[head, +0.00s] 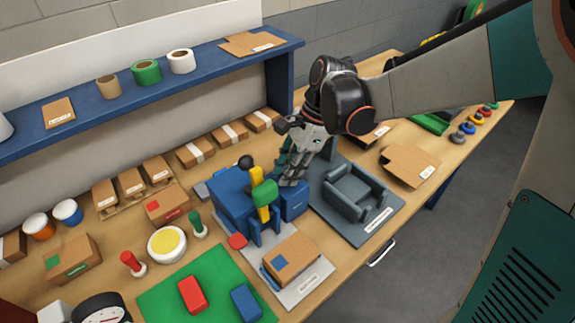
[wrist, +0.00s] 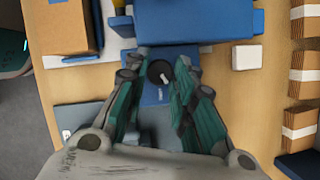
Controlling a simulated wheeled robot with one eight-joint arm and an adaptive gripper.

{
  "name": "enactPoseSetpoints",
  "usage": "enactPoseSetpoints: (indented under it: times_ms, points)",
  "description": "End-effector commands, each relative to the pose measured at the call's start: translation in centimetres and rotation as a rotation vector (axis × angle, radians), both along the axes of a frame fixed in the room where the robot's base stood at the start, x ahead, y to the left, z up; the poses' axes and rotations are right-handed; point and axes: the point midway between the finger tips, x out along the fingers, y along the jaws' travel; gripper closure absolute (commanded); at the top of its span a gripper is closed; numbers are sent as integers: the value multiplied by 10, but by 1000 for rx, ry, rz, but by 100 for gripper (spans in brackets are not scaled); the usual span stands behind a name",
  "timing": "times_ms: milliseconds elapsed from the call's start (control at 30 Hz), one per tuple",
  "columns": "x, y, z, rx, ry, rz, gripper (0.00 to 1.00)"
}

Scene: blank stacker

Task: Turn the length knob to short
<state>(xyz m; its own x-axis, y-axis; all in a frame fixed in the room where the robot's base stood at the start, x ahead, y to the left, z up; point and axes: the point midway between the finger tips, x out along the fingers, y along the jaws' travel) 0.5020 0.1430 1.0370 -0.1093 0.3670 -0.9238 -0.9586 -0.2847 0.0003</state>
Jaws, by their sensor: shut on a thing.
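The blank stacker is a blue machine (head: 232,198) in the middle of the bench, with a yellow lever and a green part on its front. In the wrist view its blue body (wrist: 195,20) fills the top middle. The length knob (wrist: 160,72) is round and black with a white pointer mark, on a lower blue box (wrist: 160,100). The pointer slants toward the lower right in that view. My gripper (wrist: 158,77) is shut on the knob, one finger on each side. In the head view my gripper (head: 293,172) hides the knob. Any scale lettering is too small to read.
A dark grey fixture (head: 355,192) on a plate stands close right of my gripper. A brown carton (head: 291,258) lies in front of the machine. A blue shelf (head: 200,85) runs along the wall behind. A white block (wrist: 247,57) sits right of the knob in the wrist view.

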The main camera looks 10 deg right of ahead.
Motion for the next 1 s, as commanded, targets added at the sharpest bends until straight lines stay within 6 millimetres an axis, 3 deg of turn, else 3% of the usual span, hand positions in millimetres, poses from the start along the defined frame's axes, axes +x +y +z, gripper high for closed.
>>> enactPoseSetpoints:
  times_ms: [600,633,1000]
  points:
    - [1,1,1,2,-2,49,100]
    - [1,1,1,2,-2,49,70]
    - [1,0,2,0,-1,48,67]
